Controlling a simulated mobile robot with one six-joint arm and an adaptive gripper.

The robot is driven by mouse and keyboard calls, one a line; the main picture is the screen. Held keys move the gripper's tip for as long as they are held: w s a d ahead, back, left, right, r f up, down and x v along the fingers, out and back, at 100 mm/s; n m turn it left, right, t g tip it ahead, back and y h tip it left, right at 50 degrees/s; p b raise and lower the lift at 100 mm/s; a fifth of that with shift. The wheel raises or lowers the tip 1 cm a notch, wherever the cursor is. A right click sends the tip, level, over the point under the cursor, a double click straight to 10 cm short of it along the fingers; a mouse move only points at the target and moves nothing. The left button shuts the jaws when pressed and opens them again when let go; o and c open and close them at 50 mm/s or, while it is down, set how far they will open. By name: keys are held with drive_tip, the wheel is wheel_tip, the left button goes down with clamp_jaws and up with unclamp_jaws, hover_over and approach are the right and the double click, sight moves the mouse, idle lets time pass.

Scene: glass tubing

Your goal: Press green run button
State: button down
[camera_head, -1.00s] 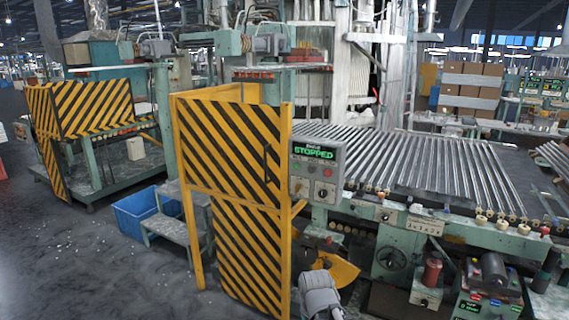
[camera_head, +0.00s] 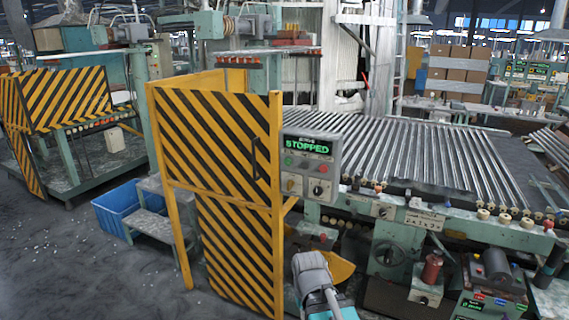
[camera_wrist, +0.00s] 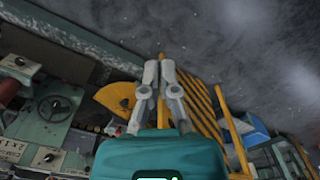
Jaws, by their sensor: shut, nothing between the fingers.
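The control panel (camera_head: 318,146) is a grey box at the right edge of the striped gate in the head view. Its screen (camera_head: 308,146) reads STOPPED in green letters. I do not make out the panel in the wrist view.
The yellow-black gate (camera_head: 225,150) stands left of the panel; it also shows in the wrist view (camera_wrist: 200,105). A roller bed (camera_head: 420,150) of metal tubes extends right. A blue bin (camera_head: 118,210) and steps (camera_head: 155,222) stand left. Open floor (camera_head: 100,270) lies at the lower left.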

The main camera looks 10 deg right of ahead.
sight(288, 161)
drive_tip(key=w+a+r+m+t+y+p, duration=0.15)
drive_tip(key=w+r+t, duration=0.3)
drive_tip(key=w, duration=0.65)
drive_tip(key=w+a+r+t+y+p, duration=0.1)
drive_tip(key=w+a+r+t+p, duration=0.15)
drive_tip(key=w+r, duration=0.55)
drive_tip(key=w+a+r+m+t+y+p, duration=0.15)
drive_tip(key=w+r+t, duration=0.3)
drive_tip(key=w, duration=0.85)
drive_tip(key=w+d+r+m+t+h+p, duration=0.1)
drive_tip(key=w+d+r+m+t+p, duration=0.1)
drive_tip(key=w+r, duration=0.5)
drive_tip(key=w+d+t, duration=0.1)
drive_tip(key=t, duration=0.1)
drive_tip(key=shift+w+m+t, duration=0.25)
drive_tip(key=shift+m+t, duration=0.05)
drive_tip(key=shift+t, duration=0.05)
drive_tip(key=shift+w+d, duration=0.1)
drive_tip(key=shift+d, duration=0.05)
drive_tip(key=shift+w+d, duration=0.85)
drive_tip(key=shift+w, duration=0.3)
drive_tip(key=shift+w+d, duration=0.85)
drive_tip(key=shift+w, duration=0.3)
drive_tip(key=shift+w+d, duration=0.85)
drive_tip(key=shift+w, duration=0.3)
